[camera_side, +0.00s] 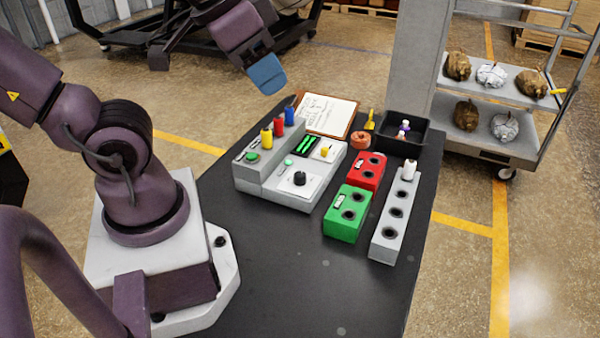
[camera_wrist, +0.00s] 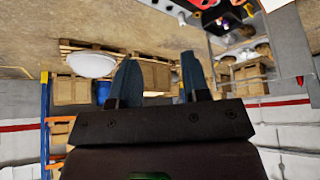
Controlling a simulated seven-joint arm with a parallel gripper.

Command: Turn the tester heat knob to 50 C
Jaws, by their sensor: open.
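The grey tester (camera_side: 268,187) stands on the dark table. Its sloped front carries a black round knob (camera_side: 299,178) on a white plate and a green button. Behind them are a dark display with green marks (camera_side: 306,144) and a small yellow knob (camera_side: 325,151). I cannot read the labels or the knob setting. My gripper (camera_side: 267,74) hangs in the air behind and above the tester, clear of it, with blue fingers. In the wrist view its two fingers (camera_wrist: 161,78) are apart with nothing between them; the knob does not show clearly there.
Yellow, red and blue plugs (camera_side: 278,127) stand upright at the tester's back left. A clipboard (camera_side: 327,114) lies behind it. A red box (camera_side: 368,171), green box (camera_side: 347,213) and grey socket block (camera_side: 395,222) stand to the right. The front of the table is clear.

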